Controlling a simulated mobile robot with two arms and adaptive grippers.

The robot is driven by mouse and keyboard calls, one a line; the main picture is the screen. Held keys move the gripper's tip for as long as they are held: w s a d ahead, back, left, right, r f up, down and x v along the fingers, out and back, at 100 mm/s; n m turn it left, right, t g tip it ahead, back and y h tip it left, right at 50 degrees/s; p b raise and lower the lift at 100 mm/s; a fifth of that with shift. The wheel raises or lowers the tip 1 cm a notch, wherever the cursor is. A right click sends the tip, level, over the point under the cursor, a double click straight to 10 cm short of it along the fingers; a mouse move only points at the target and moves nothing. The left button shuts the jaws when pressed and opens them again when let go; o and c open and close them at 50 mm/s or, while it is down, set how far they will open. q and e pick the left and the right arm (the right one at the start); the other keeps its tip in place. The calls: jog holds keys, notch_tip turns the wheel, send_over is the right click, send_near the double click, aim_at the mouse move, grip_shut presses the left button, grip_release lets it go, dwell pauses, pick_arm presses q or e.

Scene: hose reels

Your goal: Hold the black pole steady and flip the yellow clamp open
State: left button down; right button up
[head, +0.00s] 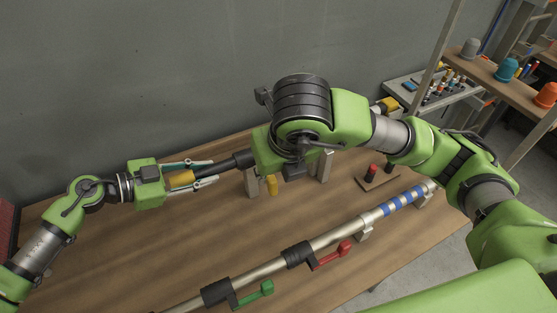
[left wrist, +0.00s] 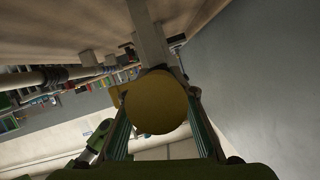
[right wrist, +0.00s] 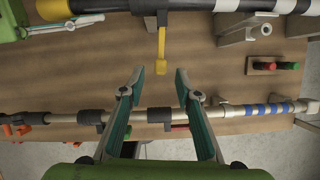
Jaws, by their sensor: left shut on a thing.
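The black pole (head: 238,160) lies across stands at the back of the table. My left gripper (head: 205,173) is shut on its yellow end (head: 181,178), which shows as a round yellow face (left wrist: 157,102) between the fingers in the left wrist view. The yellow clamp (right wrist: 161,50) hangs from a black collar on the pole; its lever (head: 272,185) points down in the head view. My right gripper (right wrist: 159,76) is open and empty, its fingertips on either side of the lever's lower tip, without visible contact. My right arm hides part of the pole in the head view.
A silver pole (head: 330,237) with blue bands runs along the front on stands, carrying a red lever clamp (head: 330,257) and a green one (head: 254,294). Shelves with spools (head: 507,70) stand further right.

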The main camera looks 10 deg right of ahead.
jog(key=v, duration=0.7)
jog(key=shift+r, duration=0.2)
jog(key=shift+s, duration=0.1)
pick_arm(q)
jog(key=c, duration=1.6)
grip_release()
